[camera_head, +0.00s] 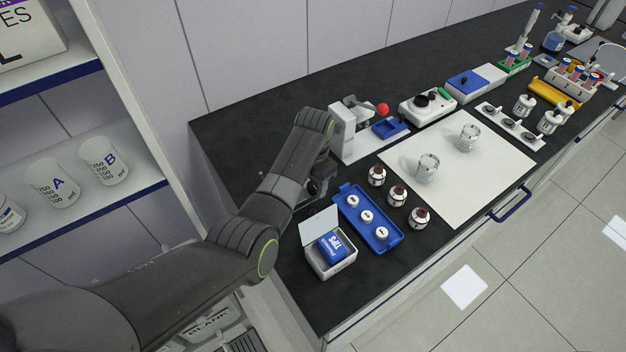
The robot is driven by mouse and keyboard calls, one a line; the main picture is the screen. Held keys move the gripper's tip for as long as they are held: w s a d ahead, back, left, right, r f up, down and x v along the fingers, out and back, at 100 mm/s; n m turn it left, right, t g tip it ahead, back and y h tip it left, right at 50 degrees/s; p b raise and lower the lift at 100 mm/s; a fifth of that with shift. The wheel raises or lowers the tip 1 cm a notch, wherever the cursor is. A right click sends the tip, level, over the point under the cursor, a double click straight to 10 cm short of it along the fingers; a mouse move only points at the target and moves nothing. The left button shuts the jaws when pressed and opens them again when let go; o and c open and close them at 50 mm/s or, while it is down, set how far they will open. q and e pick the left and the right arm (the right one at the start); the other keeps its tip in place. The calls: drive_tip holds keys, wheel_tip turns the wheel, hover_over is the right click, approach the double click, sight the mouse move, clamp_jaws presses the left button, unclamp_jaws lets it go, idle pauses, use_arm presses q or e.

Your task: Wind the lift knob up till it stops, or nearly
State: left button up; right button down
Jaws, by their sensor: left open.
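A white device (347,133) with a blue platform (390,127) and a red ball-shaped knob (382,109) stands on the dark bench near its back edge. The red knob looks like the lift knob, but I cannot be sure. My left arm comes in from the left and bends down at the device's left side. My left gripper (317,188) is low over the bench, in front and left of the device, apart from the red knob. It is open, and its fingers are largely hidden by my arm. My right gripper is not in view.
A blue tray (384,241) with white-capped items and a white tips box (333,263) stand close in front of my left gripper. Several brown jars stand beside the tray. A white mat (475,195) holds two glass beakers. A white unit (428,108) stands right of the device.

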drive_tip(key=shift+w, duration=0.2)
use_arm(q)
drive_tip(key=shift+c, duration=1.2)
drive_tip(key=c, duration=0.7)
drive_tip(key=shift+r+m+p, duration=0.25)
drive_tip(key=shift+m+p, duration=0.65)
drive_tip(key=shift+m, duration=0.1)
drive_tip(key=m+p, duration=0.1)
drive_tip(key=m, duration=0.1)
drive_tip(key=shift+f+m, duration=0.2)
drive_tip(key=shift+m, duration=0.2)
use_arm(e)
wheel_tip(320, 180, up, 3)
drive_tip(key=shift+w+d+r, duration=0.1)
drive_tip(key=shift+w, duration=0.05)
use_arm(q)
drive_tip(key=shift+w, duration=0.1)
drive_tip(key=o, duration=0.9)
drive_tip(key=shift+o, duration=0.2)
